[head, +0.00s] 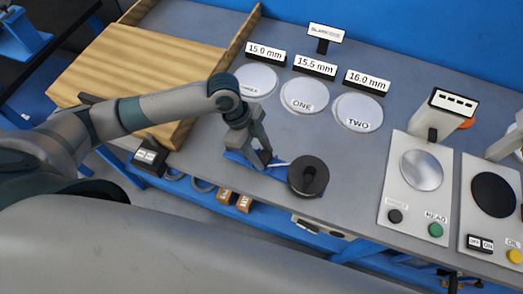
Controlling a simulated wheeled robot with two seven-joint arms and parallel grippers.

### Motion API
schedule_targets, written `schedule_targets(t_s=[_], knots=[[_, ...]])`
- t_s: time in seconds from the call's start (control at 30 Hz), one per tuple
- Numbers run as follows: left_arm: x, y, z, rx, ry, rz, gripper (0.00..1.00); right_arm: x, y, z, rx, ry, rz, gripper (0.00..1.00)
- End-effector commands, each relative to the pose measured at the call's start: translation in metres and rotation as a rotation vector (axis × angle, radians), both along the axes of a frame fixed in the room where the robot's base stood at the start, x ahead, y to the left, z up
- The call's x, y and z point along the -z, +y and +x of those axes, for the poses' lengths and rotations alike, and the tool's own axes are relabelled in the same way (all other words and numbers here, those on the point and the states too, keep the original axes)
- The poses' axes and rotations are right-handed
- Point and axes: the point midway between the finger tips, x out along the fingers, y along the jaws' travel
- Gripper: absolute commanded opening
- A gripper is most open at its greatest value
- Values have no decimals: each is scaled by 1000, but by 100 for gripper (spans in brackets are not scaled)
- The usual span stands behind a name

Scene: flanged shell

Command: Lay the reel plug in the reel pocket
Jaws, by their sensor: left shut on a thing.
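My left gripper (265,163) comes down at the front edge of the grey bench, over a blue piece (238,158). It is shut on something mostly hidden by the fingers. A slim pale piece (279,163) shows at the fingertips and points right, towards a round black part (297,187). This black part has a raised dark middle with what looks like a slot, and lies just right of the gripper. I cannot tell for certain which of these is the reel plug or the reel pocket. My right gripper is not in view.
Pale discs (304,96) lie behind, under signs marked 15.0, 15.5 and 16.0 mm. A wooden tray (150,60) stands at the left. Panels with a silver disc (422,170) and a black disc (493,195) stand at the right. Bench (355,165) is clear right of the black part.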

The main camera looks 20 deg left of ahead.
Motion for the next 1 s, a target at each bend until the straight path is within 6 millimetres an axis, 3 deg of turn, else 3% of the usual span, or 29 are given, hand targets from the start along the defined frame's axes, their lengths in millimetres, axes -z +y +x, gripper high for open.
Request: schedule_targets(t_s=[0.43, 0.47, 0.5, 0.53, 1.0], knots=[[6, 0, 0, 1, 1, 0, 16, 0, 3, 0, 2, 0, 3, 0], [6, 0, 0, 1, 0, 0, 45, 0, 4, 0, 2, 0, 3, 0], [5, 0, 0, 1, 0, 0, 55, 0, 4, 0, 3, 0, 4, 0], [5, 0, 0, 1, 1, 0, 57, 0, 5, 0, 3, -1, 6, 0], [-1, 2, 1, 0, -2, 0, 57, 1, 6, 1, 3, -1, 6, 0]])
